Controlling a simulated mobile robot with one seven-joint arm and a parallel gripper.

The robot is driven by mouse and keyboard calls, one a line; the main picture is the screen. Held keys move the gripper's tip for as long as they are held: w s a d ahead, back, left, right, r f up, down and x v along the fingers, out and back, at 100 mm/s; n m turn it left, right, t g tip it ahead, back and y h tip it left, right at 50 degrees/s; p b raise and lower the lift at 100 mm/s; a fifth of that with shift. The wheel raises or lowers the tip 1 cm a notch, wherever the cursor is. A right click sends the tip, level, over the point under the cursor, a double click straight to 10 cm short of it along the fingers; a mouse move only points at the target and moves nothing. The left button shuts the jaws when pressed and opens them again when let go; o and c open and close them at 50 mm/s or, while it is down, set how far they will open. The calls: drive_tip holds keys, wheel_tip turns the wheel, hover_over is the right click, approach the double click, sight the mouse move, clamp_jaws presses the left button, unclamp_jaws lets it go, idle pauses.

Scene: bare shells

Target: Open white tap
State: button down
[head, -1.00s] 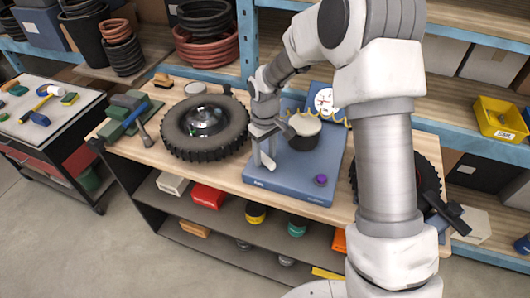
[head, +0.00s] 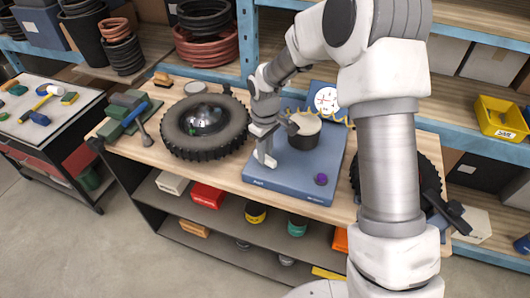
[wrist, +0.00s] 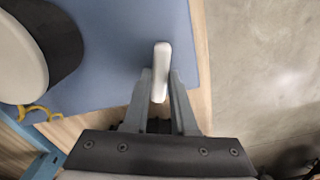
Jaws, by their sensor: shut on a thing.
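The white tap (head: 265,159) is a slim white bar at the left front part of a blue board (head: 290,184) on the workbench. My gripper (head: 264,146) reaches down to it from above. In the wrist view the white tap (wrist: 161,62) stands between the two fingers of my gripper (wrist: 160,88), and its far end sticks out past the fingertips. The fingers are shut on it. The tap's base and its joint with the board are hidden.
A dark pot with a pale lid (head: 304,131) stands on the board close to the right of my gripper. A purple knob (head: 321,179) is at the front right. A wheel with a tyre (head: 205,128) lies close by on the left. A dial (head: 325,99) is behind.

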drive_tip(key=shift+n, duration=2.1)
drive_tip(key=c, duration=0.7)
unclamp_jaws()
drive_tip(key=shift+r, duration=0.15)
wheel_tip(320, 180, up, 17)
drive_tip(key=shift+r+b, duration=0.1)
drive_tip(key=shift+b, duration=0.5)
